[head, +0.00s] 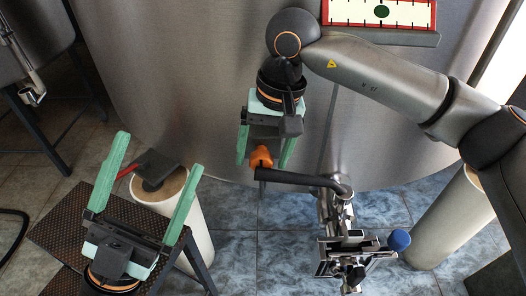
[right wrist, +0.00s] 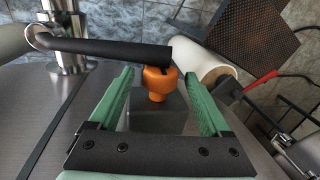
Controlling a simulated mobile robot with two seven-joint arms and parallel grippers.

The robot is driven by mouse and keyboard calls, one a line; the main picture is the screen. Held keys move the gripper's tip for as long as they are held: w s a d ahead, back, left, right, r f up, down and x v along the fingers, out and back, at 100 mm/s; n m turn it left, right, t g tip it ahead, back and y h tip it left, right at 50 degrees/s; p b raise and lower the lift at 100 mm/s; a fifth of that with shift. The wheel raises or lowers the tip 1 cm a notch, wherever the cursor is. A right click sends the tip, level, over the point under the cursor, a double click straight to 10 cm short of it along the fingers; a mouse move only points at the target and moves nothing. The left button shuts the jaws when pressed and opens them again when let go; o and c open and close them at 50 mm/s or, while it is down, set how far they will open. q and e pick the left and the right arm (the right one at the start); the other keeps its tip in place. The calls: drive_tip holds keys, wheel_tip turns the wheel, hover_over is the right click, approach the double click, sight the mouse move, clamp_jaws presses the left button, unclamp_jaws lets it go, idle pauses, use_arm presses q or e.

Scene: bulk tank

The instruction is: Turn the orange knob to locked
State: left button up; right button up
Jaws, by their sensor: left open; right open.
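The orange knob (head: 261,157) sits at the front of the big steel tank, beside the end of a black lever handle (head: 300,180). In the right wrist view the knob (right wrist: 159,82) lies between my open right fingers, with a gap on both sides. The black handle (right wrist: 110,50) crosses just beyond it, ending close to the knob. My right gripper (head: 264,160) is open and points down at the knob; it also shows in the right wrist view (right wrist: 160,90). My left gripper (head: 158,165) is open and empty at the lower left, away from the knob.
A steel valve assembly with a blue knob (head: 399,240) stands right of the orange knob. White cylindrical legs (head: 448,225) hold up the tank. A brown perforated step (head: 70,225) is at the lower left. A white gauge panel (head: 380,12) is on the tank.

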sight(270, 156)
drive_tip(key=r, duration=0.2)
drive_tip(key=r+p, duration=0.1)
drive_tip(key=r, duration=0.2)
drive_tip(key=d+r+p, duration=0.1)
drive_tip(key=r, duration=0.1)
drive_tip(key=shift+d+r, duration=0.1)
drive_tip(key=shift+r, duration=0.15)
use_arm(q)
drive_tip(key=w+f+n+y+p, duration=0.1)
drive_tip(key=w+f+n+y, duration=0.3)
drive_tip(key=y, duration=0.2)
drive_tip(key=shift+w+a+f, duration=0.35)
drive_tip(key=shift+w+a, duration=0.05)
drive_tip(key=shift+a, duration=0.05)
use_arm(e)
drive_tip(key=shift+d+r, duration=0.25)
drive_tip(key=shift+r, duration=1)
drive_tip(key=shift+d+r, duration=0.25)
drive_tip(key=shift+r, duration=0.95)
use_arm(q)
drive_tip(key=shift+g, duration=0.3)
use_arm(e)
drive_tip(key=shift+s, duration=0.1)
